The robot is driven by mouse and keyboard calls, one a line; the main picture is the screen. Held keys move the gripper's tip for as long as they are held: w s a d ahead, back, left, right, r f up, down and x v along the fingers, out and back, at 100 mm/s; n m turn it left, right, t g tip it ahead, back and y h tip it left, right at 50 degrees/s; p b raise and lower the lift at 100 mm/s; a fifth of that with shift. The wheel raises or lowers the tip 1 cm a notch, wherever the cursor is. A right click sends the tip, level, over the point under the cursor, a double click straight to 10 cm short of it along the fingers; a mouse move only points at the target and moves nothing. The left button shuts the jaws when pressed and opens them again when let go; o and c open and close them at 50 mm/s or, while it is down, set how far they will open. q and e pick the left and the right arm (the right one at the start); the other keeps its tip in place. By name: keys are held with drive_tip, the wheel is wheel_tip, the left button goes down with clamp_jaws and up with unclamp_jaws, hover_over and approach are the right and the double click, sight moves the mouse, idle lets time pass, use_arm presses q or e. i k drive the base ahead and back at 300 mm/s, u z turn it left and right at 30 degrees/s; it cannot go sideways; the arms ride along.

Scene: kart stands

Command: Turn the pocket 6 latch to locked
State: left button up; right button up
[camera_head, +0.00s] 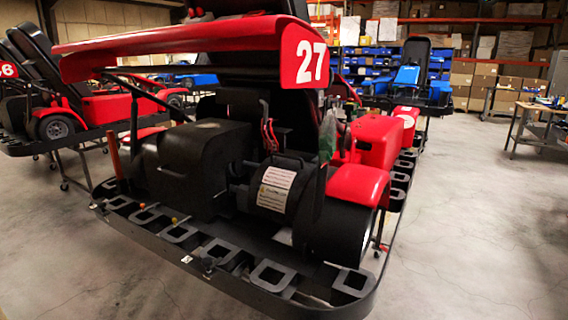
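A red and black kart (195,170) marked 27 stands raised in the middle of the head view. A row of black open rectangular pockets (272,275) runs along its near bumper and continues around the right side. I cannot make out pocket numbers, so I cannot tell which is pocket 6. No latch is clear enough to show whether it is turned. Small yellow and red bits (174,220) show by the pockets at the left of the near edge. A small metallic fitting (208,263) sits on the bumper's front face. Neither of my grippers shows.
Another red kart (100,107) stands on a wheeled stand at the left. A blue kart (408,80) is behind. A workbench (540,108) and shelves with boxes (490,70) line the back right. The concrete floor (470,230) at the right is clear.

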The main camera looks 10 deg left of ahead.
sight(101, 206)
drive_tip(key=u, duration=2.6)
drive_tip(key=i, duration=2.45)
drive_tip(key=z, duration=2.35)
